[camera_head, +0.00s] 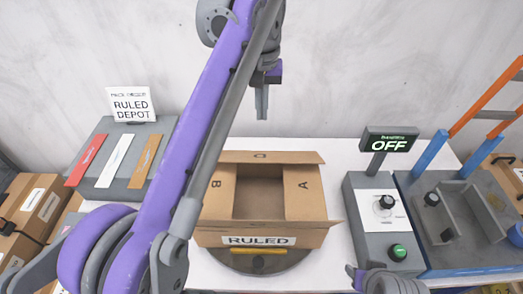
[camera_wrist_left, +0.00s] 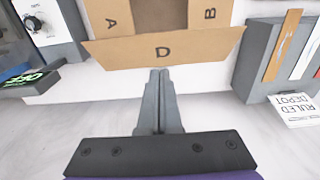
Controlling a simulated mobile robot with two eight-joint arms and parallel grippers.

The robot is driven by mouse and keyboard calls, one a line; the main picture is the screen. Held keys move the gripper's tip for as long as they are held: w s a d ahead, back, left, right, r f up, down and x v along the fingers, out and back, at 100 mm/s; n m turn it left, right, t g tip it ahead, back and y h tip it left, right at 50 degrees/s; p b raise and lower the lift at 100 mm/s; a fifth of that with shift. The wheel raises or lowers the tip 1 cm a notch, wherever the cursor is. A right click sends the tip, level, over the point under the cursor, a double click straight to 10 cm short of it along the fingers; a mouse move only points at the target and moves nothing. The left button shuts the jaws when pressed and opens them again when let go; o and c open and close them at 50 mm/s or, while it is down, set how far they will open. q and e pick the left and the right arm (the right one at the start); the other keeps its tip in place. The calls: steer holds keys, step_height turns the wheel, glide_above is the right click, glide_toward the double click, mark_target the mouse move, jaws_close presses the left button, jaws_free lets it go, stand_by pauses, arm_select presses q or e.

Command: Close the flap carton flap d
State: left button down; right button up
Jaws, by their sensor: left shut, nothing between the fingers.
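The open carton (camera_head: 258,205) stands on a round grey plate, with a RULED label on its front. Flap D (camera_head: 262,157) is at its back edge and sticks outward; it also shows in the left wrist view (camera_wrist_left: 162,51). Flap A (camera_head: 303,188) and flap B (camera_head: 218,188) appear to lie inward, leaving a gap between them. My left gripper (camera_head: 262,112) is shut and empty, pointing down behind the carton. In the left wrist view its fingertips (camera_wrist_left: 158,73) are just beyond flap D's outer edge; I cannot tell if they touch.
My left arm crosses in front of the carton's left side. A grey stand with a RULED DEPOT sign (camera_head: 131,104) is at left. A control box (camera_head: 384,222) with a knob, green button and OFF display (camera_head: 389,144) is at right. White table shows behind the carton.

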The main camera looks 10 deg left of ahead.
arm_select(q)
steer(key=b, duration=0.2)
glide_toward(262, 162)
steer(key=f, duration=0.1)
steer(key=w+f, duration=0.1)
steer(key=f, duration=0.3)
steer(key=shift+w+a+f, duration=0.1)
steer(key=shift+w+a, duration=0.1)
steer(key=shift+w, duration=0.05)
steer(key=shift+s+d+f, duration=0.1)
steer(key=shift+s+f, duration=0.4)
steer(key=shift+f, duration=0.15)
arm_select(e)
steer(key=shift+s+f, duration=0.25)
steer(key=shift+f, duration=0.4)
steer(key=shift+s+f, duration=0.25)
steer(key=shift+f, duration=0.4)
arm_select(q)
steer(key=s+f+t+b, duration=0.2)
steer(key=s+f+t, duration=0.2)
steer(key=f, duration=0.3)
steer(key=shift+d+f+y, duration=0.2)
steer(key=shift+d+y, duration=0.2)
steer(key=shift+d, duration=0.05)
arm_select(e)
steer(key=shift+s+f, duration=0.25)
steer(key=shift+f, duration=0.6)
steer(key=shift+s+f, duration=0.25)
steer(key=shift+f, duration=0.6)
